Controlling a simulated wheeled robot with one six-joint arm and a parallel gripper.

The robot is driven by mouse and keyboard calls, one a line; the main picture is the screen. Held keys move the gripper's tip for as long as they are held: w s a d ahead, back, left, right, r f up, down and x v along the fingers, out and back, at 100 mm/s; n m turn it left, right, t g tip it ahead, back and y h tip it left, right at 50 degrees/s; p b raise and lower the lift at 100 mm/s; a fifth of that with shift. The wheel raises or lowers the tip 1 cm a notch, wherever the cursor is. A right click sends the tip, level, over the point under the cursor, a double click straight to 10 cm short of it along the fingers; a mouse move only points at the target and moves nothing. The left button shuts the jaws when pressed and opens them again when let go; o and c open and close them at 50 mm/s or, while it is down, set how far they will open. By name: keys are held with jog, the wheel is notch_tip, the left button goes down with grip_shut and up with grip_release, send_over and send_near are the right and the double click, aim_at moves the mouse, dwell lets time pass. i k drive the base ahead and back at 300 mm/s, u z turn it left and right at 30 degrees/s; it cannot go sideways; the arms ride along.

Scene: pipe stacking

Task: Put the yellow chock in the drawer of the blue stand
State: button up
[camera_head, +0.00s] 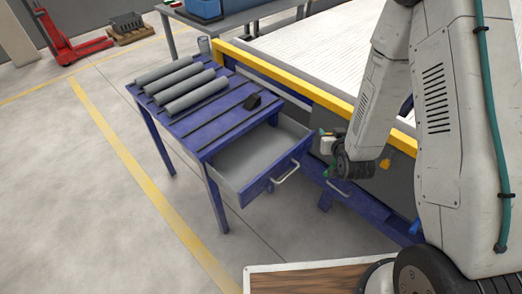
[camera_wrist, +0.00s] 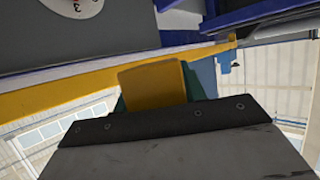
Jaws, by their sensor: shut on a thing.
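The yellow chock (camera_wrist: 153,84) shows in the wrist view between the teal fingers of my gripper (camera_wrist: 157,88), which is shut on it. In the head view my gripper (camera_head: 325,142) hangs right of the blue stand's open drawer (camera_head: 264,188), outside it. I cannot make out the chock clearly there. The drawer is pulled out toward the lower right, and its visible grey floor is empty.
A large table with a yellow edge (camera_head: 290,78) stands directly behind the stand, close to my arm. A grey bench with a blue bin (camera_head: 203,8) is farther back. A red pallet jack (camera_head: 75,45) stands at the upper left. The floor left of the stand is clear.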

aim_at(264, 152)
jog(key=z, duration=0.5)
jog(key=k, duration=1.15)
jog(key=u, duration=0.05)
jog(key=i, duration=0.6)
jog(key=u, duration=0.8)
jog(key=i, duration=1)
jog(key=z, duration=0.15)
